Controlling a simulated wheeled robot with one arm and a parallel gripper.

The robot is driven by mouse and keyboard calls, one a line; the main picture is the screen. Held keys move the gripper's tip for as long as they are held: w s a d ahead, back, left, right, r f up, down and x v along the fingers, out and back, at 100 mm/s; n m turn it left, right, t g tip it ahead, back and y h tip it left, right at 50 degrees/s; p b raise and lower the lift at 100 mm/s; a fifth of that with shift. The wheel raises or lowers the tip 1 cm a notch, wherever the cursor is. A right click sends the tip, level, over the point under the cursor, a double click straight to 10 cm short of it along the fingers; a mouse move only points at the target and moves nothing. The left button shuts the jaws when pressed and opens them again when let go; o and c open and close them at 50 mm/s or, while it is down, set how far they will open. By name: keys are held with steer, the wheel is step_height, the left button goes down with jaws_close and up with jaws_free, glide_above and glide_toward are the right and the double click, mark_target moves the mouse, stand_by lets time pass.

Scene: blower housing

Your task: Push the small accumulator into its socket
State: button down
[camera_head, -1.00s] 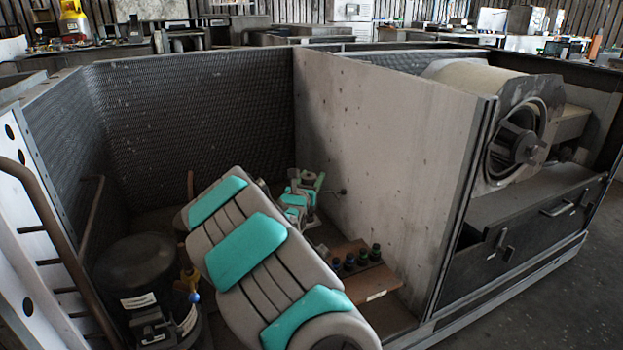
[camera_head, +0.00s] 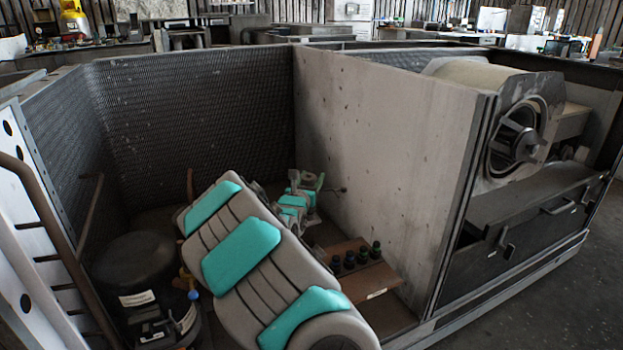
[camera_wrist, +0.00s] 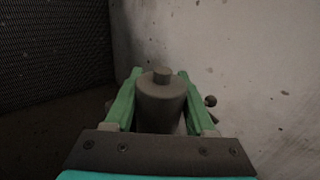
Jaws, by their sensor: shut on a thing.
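The small accumulator (camera_wrist: 161,104) is a dark grey cylinder with a narrow stub on its end, seen in the wrist view. My gripper (camera_wrist: 160,80) has a green finger on each side of it and is shut on it. In the head view my gripper (camera_head: 312,184) is beyond my grey and teal arm, low in the bay and near the pale partition wall. The accumulator cannot be made out clearly there. I cannot identify its socket in either view.
A pale partition wall (camera_head: 385,130) stands close on the right. A brown block (camera_head: 372,282) with several dark knobs lies below it. A black tank (camera_head: 138,262) stands at the left. Dark mesh panels (camera_head: 200,110) close the back. A blower (camera_head: 520,140) is beyond the partition.

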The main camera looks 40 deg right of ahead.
steer(key=shift+f, duration=0.7)
stand_by(1.3)
steer(key=shift+c, duration=0.8)
jaws_free()
steer(key=shift+o, duration=0.4)
steer(key=shift+b, duration=0.3)
steer(key=shift+o, duration=0.4)
step_height(320, 180, up, 7)
steer(key=p, duration=0.2)
steer(key=shift+p, duration=0.35)
